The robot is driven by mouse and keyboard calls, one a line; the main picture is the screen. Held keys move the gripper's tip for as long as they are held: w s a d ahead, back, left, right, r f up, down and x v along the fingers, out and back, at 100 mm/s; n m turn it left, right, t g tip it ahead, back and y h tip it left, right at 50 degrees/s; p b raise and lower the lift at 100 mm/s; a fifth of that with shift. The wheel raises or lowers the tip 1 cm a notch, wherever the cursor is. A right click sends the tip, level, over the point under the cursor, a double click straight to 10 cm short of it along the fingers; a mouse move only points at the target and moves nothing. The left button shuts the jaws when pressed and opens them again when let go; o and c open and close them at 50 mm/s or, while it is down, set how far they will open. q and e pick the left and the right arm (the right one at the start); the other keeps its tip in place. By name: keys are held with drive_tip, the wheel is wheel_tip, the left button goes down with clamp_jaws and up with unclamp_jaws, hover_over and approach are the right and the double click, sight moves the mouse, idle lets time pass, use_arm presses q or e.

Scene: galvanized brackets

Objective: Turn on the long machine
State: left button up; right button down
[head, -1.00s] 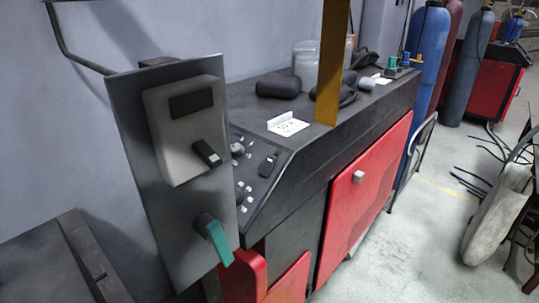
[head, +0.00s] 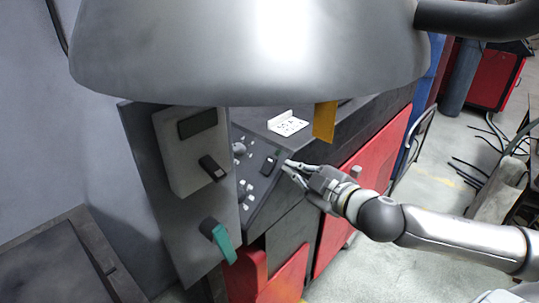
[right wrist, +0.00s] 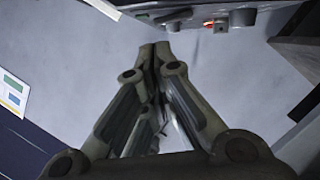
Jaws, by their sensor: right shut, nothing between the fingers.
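The long machine (head: 290,213) has a dark body, red doors and a sloping control panel (head: 262,190) at its near end. The panel carries several pale knobs and a dark switch (head: 269,166). My right gripper (head: 287,166) comes in from the right, its fingertips just right of that switch; I cannot tell whether they touch the panel. In the right wrist view my right gripper (right wrist: 154,50) has its fingers together with nothing between them. My left gripper is not in view.
A grey box (head: 186,148) and a teal-handled switch (head: 218,238) sit on an upright plate (head: 190,215) left of the panel. A large grey metallic hood shape (head: 190,50) covers the top of the head view. Open floor (head: 432,160) lies at right.

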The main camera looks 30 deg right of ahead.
drive_tip(key=shift+n+y, duration=0.5)
drive_tip(key=shift+y, duration=0.1)
drive_tip(key=a+r, duration=0.1)
drive_tip(key=s+a+r, duration=0.1)
drive_tip(key=a, duration=0.1)
drive_tip(key=shift+s+a+r, duration=0.15)
drive_tip(key=shift+s+r, duration=0.2)
drive_tip(key=shift+r, duration=0.05)
drive_tip(key=shift+w, duration=0.1)
hover_over(269, 165)
drive_tip(key=s+a, duration=0.3)
drive_tip(key=a, duration=0.1)
drive_tip(key=f, duration=0.1)
drive_tip(key=d+f, duration=0.2)
drive_tip(key=f, duration=0.1)
drive_tip(key=shift+w+d, duration=0.3)
drive_tip(key=shift+w, duration=0.1)
drive_tip(key=shift+d+f, duration=0.2)
drive_tip(key=shift+d, duration=0.1)
drive_tip(key=shift+w, duration=0.1)
